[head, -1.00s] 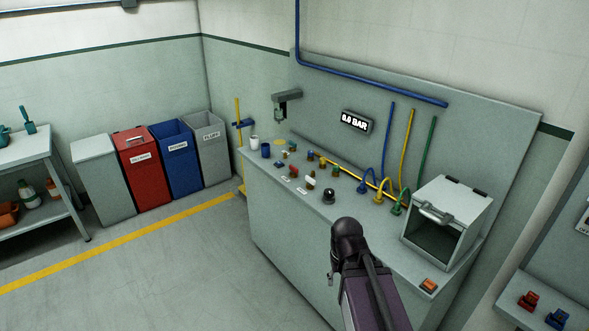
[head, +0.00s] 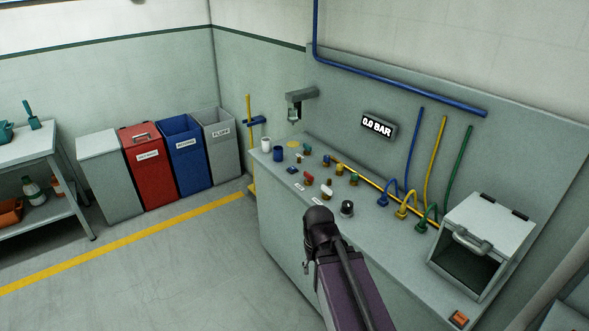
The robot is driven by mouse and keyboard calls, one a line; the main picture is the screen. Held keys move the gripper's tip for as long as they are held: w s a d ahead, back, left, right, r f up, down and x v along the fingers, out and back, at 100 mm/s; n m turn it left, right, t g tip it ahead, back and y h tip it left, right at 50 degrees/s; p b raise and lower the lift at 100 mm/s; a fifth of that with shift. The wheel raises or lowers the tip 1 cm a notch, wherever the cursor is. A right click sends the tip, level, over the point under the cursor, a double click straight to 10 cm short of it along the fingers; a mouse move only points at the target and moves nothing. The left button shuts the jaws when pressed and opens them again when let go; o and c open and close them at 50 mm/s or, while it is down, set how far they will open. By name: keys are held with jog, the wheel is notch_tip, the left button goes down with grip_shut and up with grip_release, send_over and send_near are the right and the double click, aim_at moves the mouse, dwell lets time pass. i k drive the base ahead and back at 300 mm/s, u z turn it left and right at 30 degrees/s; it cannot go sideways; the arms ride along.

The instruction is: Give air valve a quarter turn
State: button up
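The bench (head: 290,240) along the wall carries several small coloured fittings on its top. A red-handled one (head: 308,179), a white-handled one (head: 326,190) and a round black knob (head: 347,208) stand near its front edge. I cannot tell which fitting is the air valve. The display (head: 378,125) on the back panel reads 0.0 BAR. My arm, with a dark joint and a purple link, rises in front of the bench and covers part of its front. I cannot make out gripper fingers.
A white cup (head: 266,144) and a blue cup (head: 278,153) stand at the left end. Bins line the left wall. The floor (head: 170,280) left of the bench is clear.

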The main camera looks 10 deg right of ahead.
aim_at(309, 178)
jog(key=i, duration=1.2)
jog(key=z, duration=0.3)
